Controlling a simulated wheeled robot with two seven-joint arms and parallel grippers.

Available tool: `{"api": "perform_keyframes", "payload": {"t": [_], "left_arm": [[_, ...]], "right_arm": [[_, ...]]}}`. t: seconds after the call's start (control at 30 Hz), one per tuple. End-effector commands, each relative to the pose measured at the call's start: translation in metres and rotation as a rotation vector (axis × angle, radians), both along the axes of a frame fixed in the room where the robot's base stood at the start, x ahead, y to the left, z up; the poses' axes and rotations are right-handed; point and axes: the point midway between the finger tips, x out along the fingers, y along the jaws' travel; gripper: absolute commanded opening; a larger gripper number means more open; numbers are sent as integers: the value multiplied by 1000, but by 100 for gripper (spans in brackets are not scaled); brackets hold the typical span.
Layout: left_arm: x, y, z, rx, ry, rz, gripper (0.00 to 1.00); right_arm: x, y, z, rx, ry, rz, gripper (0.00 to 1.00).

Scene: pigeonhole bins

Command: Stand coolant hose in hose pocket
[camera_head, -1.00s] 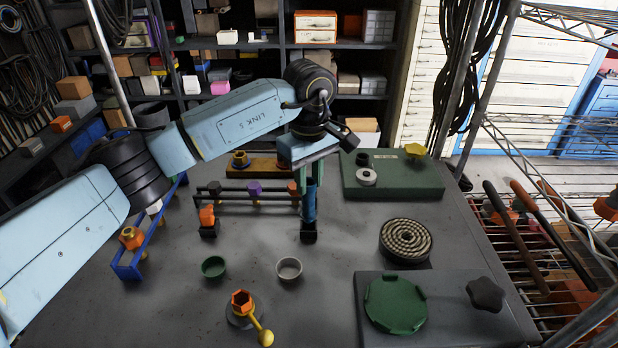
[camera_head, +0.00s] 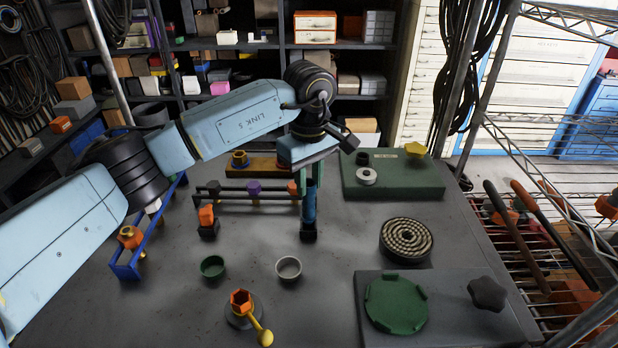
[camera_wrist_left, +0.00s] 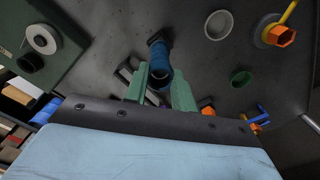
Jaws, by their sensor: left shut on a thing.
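The coolant hose, a blue cylinder (camera_head: 309,206), stands upright below my left gripper (camera_head: 308,186). The gripper's green fingers are shut on its upper part. In the left wrist view the blue hose (camera_wrist_left: 159,61) lies between the green fingers of my left gripper (camera_wrist_left: 161,82). A dark, block-like piece (camera_head: 308,236) is at the hose's lower end, at table level; I cannot tell whether it is the hose pocket or the hose's own end. The contact there is too small to judge. My right gripper is not in view.
A low rack (camera_head: 240,197) with coloured pieces is left of the hose. An orange piece in a dark base (camera_head: 207,216) stands nearby. A grey cup (camera_head: 288,268) and a green cup (camera_head: 212,267) are in front. A coiled disc (camera_head: 406,238) is right; table between is clear.

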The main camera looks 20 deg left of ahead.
Motion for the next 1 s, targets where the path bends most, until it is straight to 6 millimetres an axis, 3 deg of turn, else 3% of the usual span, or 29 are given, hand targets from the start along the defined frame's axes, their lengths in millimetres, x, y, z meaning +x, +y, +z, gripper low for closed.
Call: {"api": "perform_keyframes", "payload": {"t": [0.87,0.9,1.0], "left_arm": [[0,0,-27,1,-1,1,0],[0,0,-28,1,-1,1,27],[0,0,-27,1,-1,1,40]], "right_arm": [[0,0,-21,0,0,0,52],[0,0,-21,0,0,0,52],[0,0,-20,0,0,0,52]]}}
